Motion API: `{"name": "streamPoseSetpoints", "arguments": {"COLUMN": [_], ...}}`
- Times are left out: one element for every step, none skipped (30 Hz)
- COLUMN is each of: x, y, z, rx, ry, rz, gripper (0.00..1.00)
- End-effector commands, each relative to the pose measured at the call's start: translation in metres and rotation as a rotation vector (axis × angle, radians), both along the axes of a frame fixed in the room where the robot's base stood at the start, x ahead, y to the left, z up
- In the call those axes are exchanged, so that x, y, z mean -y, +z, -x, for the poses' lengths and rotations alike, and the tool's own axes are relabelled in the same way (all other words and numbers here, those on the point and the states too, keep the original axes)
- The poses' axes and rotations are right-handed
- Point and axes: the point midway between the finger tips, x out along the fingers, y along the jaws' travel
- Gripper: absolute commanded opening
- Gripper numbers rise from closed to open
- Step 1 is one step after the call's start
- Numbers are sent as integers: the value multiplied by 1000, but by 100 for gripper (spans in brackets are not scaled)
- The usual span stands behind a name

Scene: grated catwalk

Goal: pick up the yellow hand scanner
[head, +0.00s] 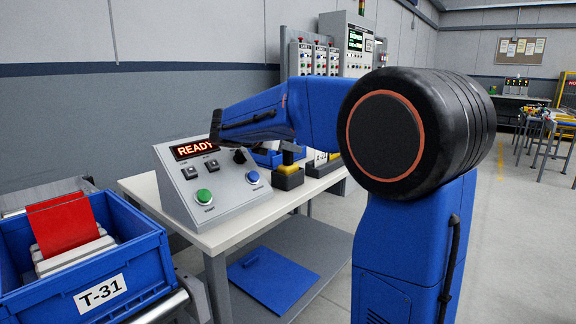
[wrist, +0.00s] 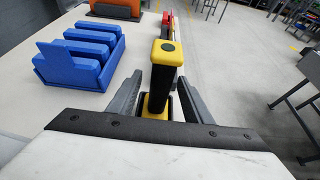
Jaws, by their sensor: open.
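The yellow hand scanner (wrist: 165,52) stands upright in the wrist view, with a yellow top, a black patch on it, a dark body and yellow at its foot. In the head view the yellow-and-black scanner (head: 288,158) is on the white table, partly behind my arm. My gripper (wrist: 160,80) is open, with one dark finger on each side of the scanner. I cannot tell whether either finger touches it. The fingertips are not clear in the head view.
A blue slotted rack (wrist: 82,56) stands left of the scanner on the table, with an orange item (wrist: 115,9) beyond. A grey control box (head: 215,185) reading READY stands on the white table (head: 240,226).

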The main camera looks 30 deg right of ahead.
Motion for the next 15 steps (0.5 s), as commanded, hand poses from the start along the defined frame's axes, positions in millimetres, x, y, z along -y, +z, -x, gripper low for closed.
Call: {"name": "streamPoseSetpoints", "arguments": {"x": [5, 8, 13, 16, 20, 25, 29, 32, 35, 37, 39, 40, 40, 40, 40], "y": [-3, -4, -6, -8, -10, -12, -14, -15, -17, -18, -19, -19, -19, -19, -19], "z": [-1, -2, -3, -4, -6, -7, -9, -10, -12, -13, -13, -14, -14, -14, -14], "rx": [0, -1, -1, -1, -1, -1, -1, -1, -1, -1, 0, 0, 0, 0, 0], "ry": [-1, -2, -3, -4, -3, -3, -4, -4, -2, -2, -1, -1, -1, -1, -1], "rz": [0, -1, 0, 1, 0, 0, 1, 1, 0, 0, 0, 0, 0, 0, 0], "gripper": [45, 45, 45, 45, 45, 45, 45, 45, 45, 45, 45, 45, 45, 45, 45]}}
